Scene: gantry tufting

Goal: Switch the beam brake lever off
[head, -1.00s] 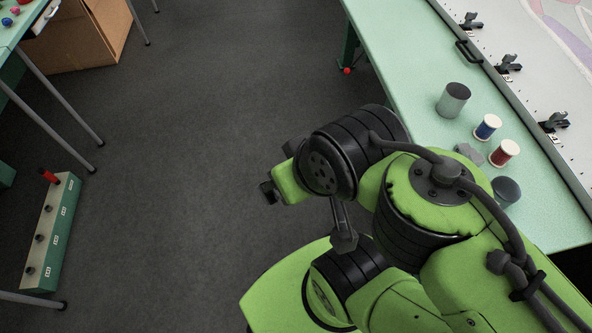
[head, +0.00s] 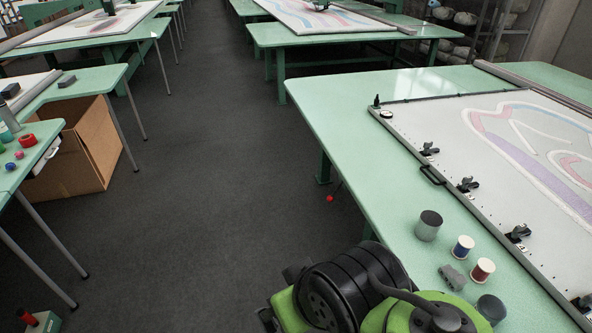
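A small red ball knob (head: 330,198) on a thin dark rod shows beside the green table's leg, below the tabletop's left edge. It may be the beam brake lever; its label and setting cannot be read from here. My green and black arm is folded at the bottom middle, on the near side of the knob and well apart from it. My gripper's fingers cannot be made out.
The green table (head: 345,128) at right bears a framed tufted cloth (head: 470,135), a grey cup (head: 428,226), blue and red thread spools and clamps. A cardboard box (head: 85,160) stands at left. The grey floor aisle (head: 200,170) between is clear.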

